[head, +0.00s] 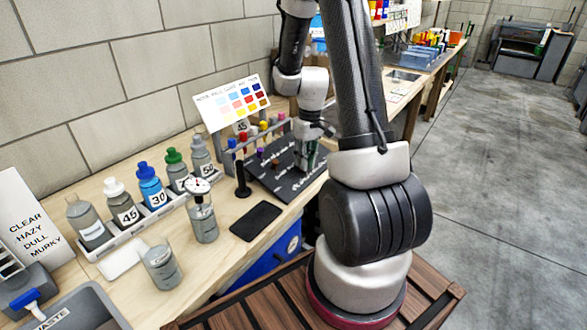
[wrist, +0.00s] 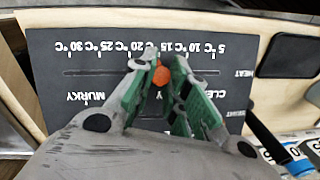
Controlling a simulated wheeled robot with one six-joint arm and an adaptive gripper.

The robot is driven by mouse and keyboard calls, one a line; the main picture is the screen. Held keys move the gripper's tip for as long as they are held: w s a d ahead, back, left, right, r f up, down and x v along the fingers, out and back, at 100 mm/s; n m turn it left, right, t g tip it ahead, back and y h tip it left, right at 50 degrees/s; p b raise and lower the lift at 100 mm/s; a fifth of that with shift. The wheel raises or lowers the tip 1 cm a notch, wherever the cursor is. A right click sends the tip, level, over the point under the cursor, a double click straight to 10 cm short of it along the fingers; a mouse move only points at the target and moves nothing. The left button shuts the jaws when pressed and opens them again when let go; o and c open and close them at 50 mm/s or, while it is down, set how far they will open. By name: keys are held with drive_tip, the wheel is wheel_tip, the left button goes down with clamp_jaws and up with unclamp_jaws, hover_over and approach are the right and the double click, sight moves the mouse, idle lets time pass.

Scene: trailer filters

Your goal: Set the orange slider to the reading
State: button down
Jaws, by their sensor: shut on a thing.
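The dark slider board (wrist: 50,52) fills the middle of the wrist view, its lettering upside down. One row runs from 5 °C at the right to 30 °C at the left, with HEAT at the right end. Another row carries CLEAR and MURKY. The orange slider (wrist: 162,75) sits between my gripper's (wrist: 160,70) green-padded fingertips, which are shut on it. It stands near the 15 °C label; the exact tick is hidden by the fingers. In the head view the board (head: 262,180) lies on the bench under my gripper (head: 306,168), and the slider is hidden.
A rack of coloured vials (head: 245,140) and a colour chart (head: 232,103) stand behind the board. Numbered bottles (head: 152,188) fill a tray at left. A loose bottle (head: 203,215), a black upright post (head: 242,180) and a flat black pad (head: 256,221) are near the board.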

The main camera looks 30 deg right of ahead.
drive_tip(key=d, duration=0.2)
drive_tip(key=w+d, duration=0.1)
drive_tip(key=d, duration=0.1)
drive_tip(key=w+d, duration=0.1)
drive_tip(key=d, duration=0.1)
drive_tip(key=shift+w+d, duration=0.25)
drive_tip(key=shift+d, duration=0.1)
drive_tip(key=c, duration=1.4)
unclamp_jaws()
drive_tip(key=shift+o, duration=0.2)
wheel_tip(320, 180, up, 12)
drive_tip(key=d, duration=0.1)
